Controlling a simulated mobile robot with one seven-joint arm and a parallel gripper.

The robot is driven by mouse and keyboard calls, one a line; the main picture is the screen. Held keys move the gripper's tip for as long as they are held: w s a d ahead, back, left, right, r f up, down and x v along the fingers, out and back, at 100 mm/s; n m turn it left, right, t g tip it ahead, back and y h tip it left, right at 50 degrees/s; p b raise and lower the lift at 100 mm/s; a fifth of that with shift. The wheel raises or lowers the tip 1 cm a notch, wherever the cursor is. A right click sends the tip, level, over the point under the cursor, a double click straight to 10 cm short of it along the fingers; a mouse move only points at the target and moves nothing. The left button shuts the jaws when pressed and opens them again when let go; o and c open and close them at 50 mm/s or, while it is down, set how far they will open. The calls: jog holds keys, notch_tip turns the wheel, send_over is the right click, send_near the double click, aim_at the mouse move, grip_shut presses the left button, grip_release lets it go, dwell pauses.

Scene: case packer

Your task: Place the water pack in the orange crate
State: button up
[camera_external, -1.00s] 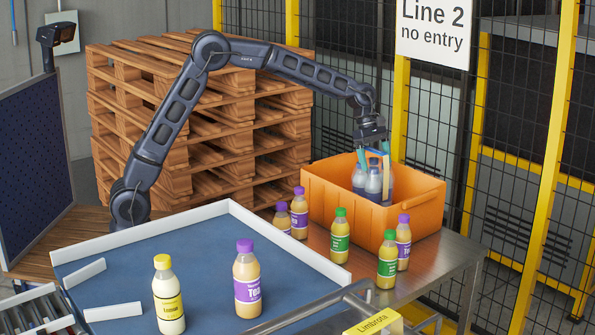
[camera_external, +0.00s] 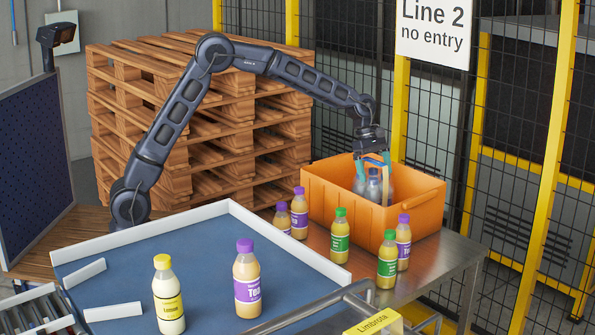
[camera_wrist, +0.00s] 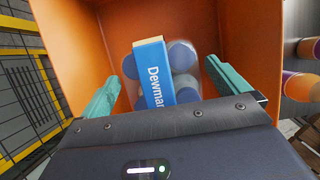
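The water pack (camera_external: 374,186), clear bottles with bluish caps, stands inside the orange crate (camera_external: 419,212), partly hidden by the crate wall. In the wrist view the pack's blue carrier band (camera_wrist: 153,76) reads "Dewmar", with the rest cut off, and round bottle tops (camera_wrist: 182,56) show beside it. My gripper (camera_external: 373,165) is directly above the pack, within the crate's opening. In the wrist view my gripper (camera_wrist: 163,68) has its teal fingers wide apart, one on each side of the pack, with visible gaps to it. The pack's base is hidden.
Purple-capped and green-capped bottles (camera_external: 340,236) stand on the metal table just in front of the crate. A yellow-capped bottle (camera_external: 168,296) and a purple-capped bottle (camera_external: 246,281) stand on the blue tray (camera_external: 150,252). A mesh fence (camera_external: 440,130) rises behind the crate.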

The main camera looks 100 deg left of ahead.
jog(key=v, duration=1.1)
jog(key=shift+s+r, duration=0.1)
jog(key=shift+r, duration=0.2)
jog(key=shift+s+r, duration=0.15)
jog(key=shift+r, duration=0.25)
jog(key=s+d+r+m+y, duration=0.1)
jog(key=s+d+r+m, duration=0.3)
jog(key=s+d+m, duration=0.6)
jog(key=s+d+r+m+y, duration=0.1)
jog(key=s+d+r+m, duration=0.45)
jog(key=s, duration=0.85)
jog(key=s+d+f+m, duration=0.2)
jog(key=s+f+m, duration=0.1)
jog(key=s, duration=0.5)
jog(key=s+d+f+m+t, duration=0.1)
jog(key=s+d+f+m, duration=0.2)
jog(key=s, duration=0.6)
jog(key=s+d+f+m+y, duration=0.1)
jog(key=s+d+f+m, duration=0.2)
jog(key=s, duration=0.5)
jog(key=shift+s+f+m+t, duration=0.25)
jog(key=shift+f+m, duration=0.3)
jog(key=shift+m, duration=0.7)
